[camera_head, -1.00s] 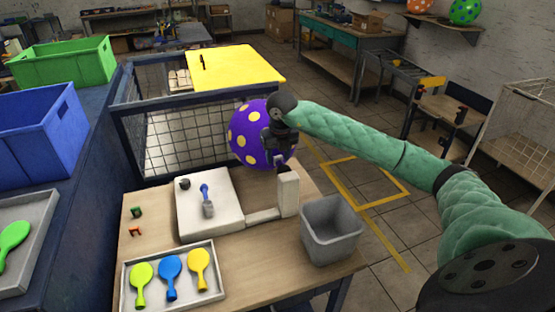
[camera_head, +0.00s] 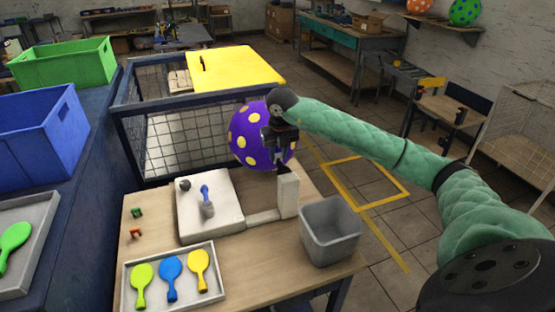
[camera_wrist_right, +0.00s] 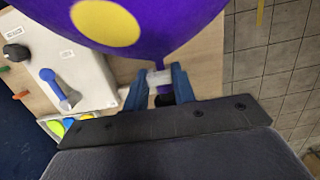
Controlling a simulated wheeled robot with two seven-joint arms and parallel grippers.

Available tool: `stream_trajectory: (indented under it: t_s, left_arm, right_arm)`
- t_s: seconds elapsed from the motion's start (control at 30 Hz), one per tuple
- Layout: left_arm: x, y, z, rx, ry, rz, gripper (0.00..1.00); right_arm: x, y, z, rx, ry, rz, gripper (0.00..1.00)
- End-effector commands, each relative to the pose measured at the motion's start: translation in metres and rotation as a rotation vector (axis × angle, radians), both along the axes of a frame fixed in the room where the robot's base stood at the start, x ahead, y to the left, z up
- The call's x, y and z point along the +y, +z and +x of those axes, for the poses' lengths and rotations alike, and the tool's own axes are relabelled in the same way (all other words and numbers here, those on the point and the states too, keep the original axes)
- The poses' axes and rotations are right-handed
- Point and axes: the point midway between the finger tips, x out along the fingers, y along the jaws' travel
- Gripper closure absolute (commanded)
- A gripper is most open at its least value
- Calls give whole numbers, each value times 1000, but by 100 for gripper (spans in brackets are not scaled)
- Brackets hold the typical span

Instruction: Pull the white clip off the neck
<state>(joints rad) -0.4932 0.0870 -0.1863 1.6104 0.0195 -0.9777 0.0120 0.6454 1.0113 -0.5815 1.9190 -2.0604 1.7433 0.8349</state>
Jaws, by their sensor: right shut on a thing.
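A purple balloon with yellow dots (camera_head: 246,138) stands at the back of the wooden table, above a white post (camera_head: 288,194). In the right wrist view the balloon (camera_wrist_right: 170,25) narrows to its neck at the white clip (camera_wrist_right: 160,78). My right gripper (camera_head: 281,160) is at the balloon's lower right side. In the wrist view its two blue fingers (camera_wrist_right: 160,88) are shut on the white clip, one on each side. The clip is at the neck, and I cannot tell if it is apart from it. The head view hides the clip. My left gripper is not in view.
A grey bin (camera_head: 330,232) stands at the table's right edge. A white plate with a blue lever (camera_head: 206,200) lies left of the post. A tray (camera_head: 215,295) of small deflated balloons is at the front. A wire cage (camera_head: 180,138) stands behind the table.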

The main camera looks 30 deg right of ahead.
Motion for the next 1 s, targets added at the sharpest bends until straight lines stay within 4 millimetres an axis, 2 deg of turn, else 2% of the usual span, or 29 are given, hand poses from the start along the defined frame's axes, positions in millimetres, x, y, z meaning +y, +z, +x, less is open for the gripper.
stream_trajectory:
  t_s: [1.0]
  left_arm:
    - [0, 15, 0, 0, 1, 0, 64]
  right_arm:
    - [0, 51, 0, -2, 0, 0, 92]
